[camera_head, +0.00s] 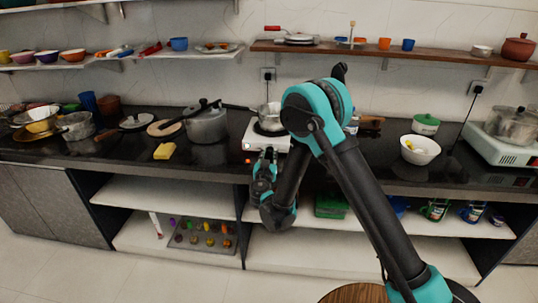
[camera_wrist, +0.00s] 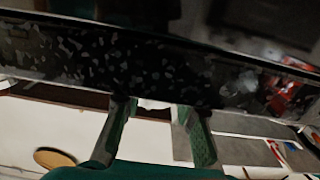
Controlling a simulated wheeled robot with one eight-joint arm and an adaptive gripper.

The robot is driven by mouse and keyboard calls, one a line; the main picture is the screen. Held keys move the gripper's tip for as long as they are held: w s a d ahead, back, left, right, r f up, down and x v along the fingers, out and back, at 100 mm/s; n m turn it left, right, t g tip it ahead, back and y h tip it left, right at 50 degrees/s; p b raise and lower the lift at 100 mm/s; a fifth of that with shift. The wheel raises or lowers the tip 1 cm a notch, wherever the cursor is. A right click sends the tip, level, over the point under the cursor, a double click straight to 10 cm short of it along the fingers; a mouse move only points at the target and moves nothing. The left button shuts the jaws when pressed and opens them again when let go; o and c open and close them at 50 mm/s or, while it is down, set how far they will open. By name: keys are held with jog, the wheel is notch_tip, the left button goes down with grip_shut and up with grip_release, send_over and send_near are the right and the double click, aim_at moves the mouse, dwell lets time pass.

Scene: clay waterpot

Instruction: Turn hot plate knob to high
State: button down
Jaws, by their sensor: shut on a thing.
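The white hot plate (camera_head: 252,140) sits on the black counter, with a metal pot (camera_head: 270,115) on it. My gripper (camera_head: 268,153) is at the front face of the hot plate in the head view, low and near the counter's front edge. In the wrist view its two fingers (camera_wrist: 156,112) stand apart around a small pale patch, shut on what appears to be the hot plate knob. The knob is hidden by the fingers, so its setting cannot be read.
A grey pot (camera_head: 206,126) and a yellow sponge (camera_head: 164,152) are to the left. Open shelves (camera_head: 170,192) lie below the counter. My arm covers the counter's middle.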

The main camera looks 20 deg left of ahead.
jog(key=c, duration=1.4)
grip_release()
jog(key=shift+c, duration=0.2)
notch_tip(320, 180, up, 10)
